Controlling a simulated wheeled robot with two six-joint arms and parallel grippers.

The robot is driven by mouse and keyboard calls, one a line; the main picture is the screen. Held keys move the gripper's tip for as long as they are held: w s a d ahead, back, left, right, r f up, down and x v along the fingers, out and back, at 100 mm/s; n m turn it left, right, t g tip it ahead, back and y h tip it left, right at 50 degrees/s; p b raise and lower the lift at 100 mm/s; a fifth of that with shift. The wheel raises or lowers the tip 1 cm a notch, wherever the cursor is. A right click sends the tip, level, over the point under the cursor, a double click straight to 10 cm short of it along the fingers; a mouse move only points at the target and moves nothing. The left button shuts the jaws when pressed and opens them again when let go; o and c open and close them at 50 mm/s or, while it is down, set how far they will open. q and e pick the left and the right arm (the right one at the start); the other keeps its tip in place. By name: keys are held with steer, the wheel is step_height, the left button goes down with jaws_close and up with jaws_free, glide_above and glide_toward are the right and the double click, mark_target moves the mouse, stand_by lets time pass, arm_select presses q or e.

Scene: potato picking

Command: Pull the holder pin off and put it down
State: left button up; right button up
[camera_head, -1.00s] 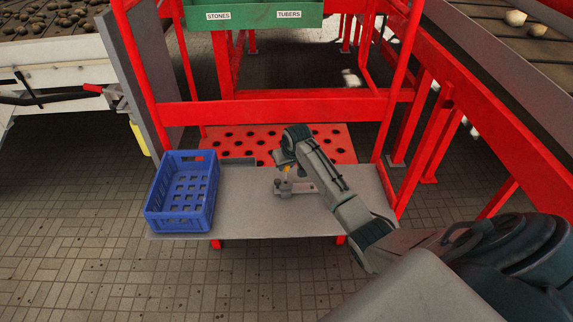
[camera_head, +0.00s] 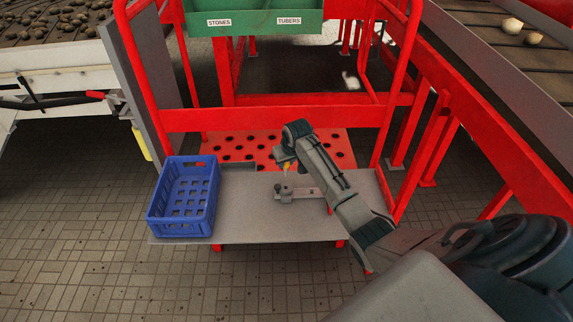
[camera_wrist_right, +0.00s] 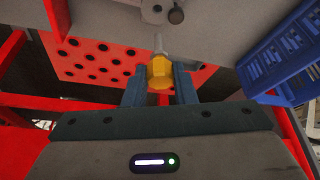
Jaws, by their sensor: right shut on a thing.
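The holder pin has a yellow handle and a thin metal shaft, as the right wrist view (camera_wrist_right: 160,72) shows. My right gripper (camera_wrist_right: 160,86) is shut on the handle, with the shaft pointing away from the fingers. In the head view the gripper (camera_head: 286,160) is above the grey shelf, and a small bit of the yellow pin (camera_head: 287,168) shows under it. The grey metal holder (camera_head: 303,192) lies on the shelf just below. In the wrist view the shaft tip looks apart from the holder (camera_wrist_right: 153,10). My left gripper is not in view.
The grey shelf (camera_head: 255,220) has free room between the blue crate (camera_head: 181,225) and the holder. Red perforated plating (camera_head: 225,147) lies behind it. Red frame bars (camera_head: 270,115) and a green bin (camera_head: 252,20) stand at the back.

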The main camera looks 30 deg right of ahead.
steer(key=shift+r, duration=0.8)
steer(key=shift+r, duration=0.1)
steer(key=shift+r, duration=1.35)
steer(key=shift+r, duration=1.55)
